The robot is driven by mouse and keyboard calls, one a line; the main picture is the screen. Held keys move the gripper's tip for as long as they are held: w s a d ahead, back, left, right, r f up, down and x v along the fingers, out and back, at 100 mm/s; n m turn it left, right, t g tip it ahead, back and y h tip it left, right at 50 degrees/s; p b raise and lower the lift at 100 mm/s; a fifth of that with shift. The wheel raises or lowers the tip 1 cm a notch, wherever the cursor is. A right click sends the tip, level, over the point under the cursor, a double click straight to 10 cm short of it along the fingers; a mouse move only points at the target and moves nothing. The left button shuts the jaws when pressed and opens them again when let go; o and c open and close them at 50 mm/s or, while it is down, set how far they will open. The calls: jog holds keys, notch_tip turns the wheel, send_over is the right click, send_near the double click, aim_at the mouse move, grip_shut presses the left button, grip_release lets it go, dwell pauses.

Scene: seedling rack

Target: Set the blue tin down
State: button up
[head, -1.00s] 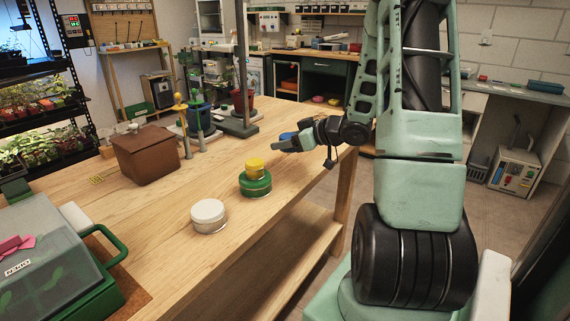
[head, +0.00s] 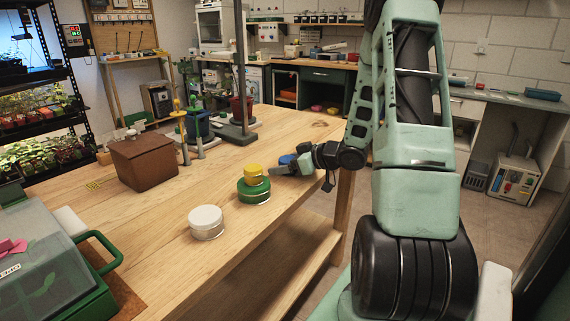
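The blue tin (head: 287,159) shows only in part, behind my gripper (head: 283,169), near the table's right edge. My gripper is around the tin and appears shut on it; the fingers hide most of it. It is low over the table, and I cannot tell whether the tin touches the wood. A green tin (head: 254,191) stands just left and nearer, with a smaller yellow tin (head: 253,173) on top of it. A white tin (head: 206,223) stands farther left and nearer.
The wooden table (head: 160,225) has bare wood around the tins. A brown box (head: 144,160) and a stand with a tall post (head: 239,80) are toward the back. A green-framed clear case (head: 50,270) fills the front left. The table's right edge is close to my gripper.

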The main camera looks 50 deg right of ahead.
jog(key=shift+r, duration=0.2)
jog(key=shift+s+d+r, duration=0.1)
jog(key=shift+s, duration=0.2)
jog(key=p+v, duration=0.2)
jog(key=v, duration=0.9)
jog(key=shift+s, duration=0.2)
